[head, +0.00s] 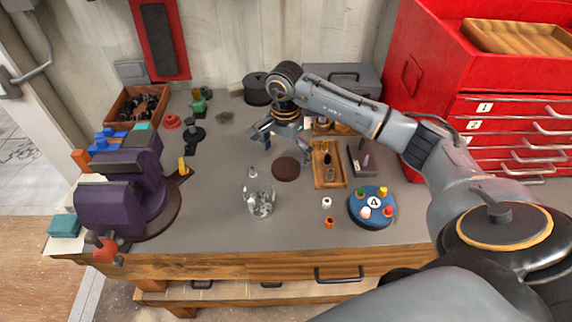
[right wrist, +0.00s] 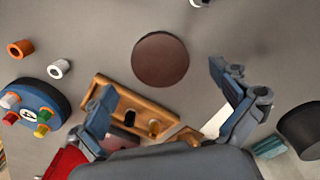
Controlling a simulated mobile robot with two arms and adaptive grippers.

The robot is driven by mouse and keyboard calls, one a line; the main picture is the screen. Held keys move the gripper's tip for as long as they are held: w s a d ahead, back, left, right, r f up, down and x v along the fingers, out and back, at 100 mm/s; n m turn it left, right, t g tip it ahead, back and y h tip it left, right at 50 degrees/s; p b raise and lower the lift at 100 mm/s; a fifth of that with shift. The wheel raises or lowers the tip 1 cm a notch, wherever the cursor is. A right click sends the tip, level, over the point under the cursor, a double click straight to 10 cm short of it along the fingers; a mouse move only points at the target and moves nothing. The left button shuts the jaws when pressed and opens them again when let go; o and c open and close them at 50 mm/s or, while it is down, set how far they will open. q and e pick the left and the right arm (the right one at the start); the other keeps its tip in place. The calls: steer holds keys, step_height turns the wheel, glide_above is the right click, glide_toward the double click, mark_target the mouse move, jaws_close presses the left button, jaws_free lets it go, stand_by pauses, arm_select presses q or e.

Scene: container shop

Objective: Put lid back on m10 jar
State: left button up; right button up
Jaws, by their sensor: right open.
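A clear glass jar (head: 260,205) with small metal pieces in it stands near the front middle of the bench. A flat round brown disc (head: 285,168) lies behind and to the right of the jar; it may be the lid, but I cannot tell for sure. The disc also shows in the right wrist view (right wrist: 160,58). My right gripper (head: 284,146) is open and empty above the bench, just behind the disc. In the right wrist view its fingers (right wrist: 163,82) are spread apart, with the disc beyond them. The left gripper is out of view.
A wooden tray (head: 330,184) with dark pieces lies right of the disc. A blue round holder (head: 371,222) stands at the right. A small metal piece (head: 252,172) sits left of the disc. A purple vise (head: 115,190) fills the bench's left.

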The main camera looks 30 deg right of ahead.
mark_target(285, 168)
step_height(285, 168, down, 3)
steer(key=shift+s+f+p, duration=0.1)
steer(key=shift+p, duration=0.5)
steer(key=shift+f, duration=0.15)
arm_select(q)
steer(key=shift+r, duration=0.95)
arm_select(e)
steer(key=shift+a, duration=0.1)
steer(key=c, duration=0.9)
steer(key=shift+c, duration=0.3)
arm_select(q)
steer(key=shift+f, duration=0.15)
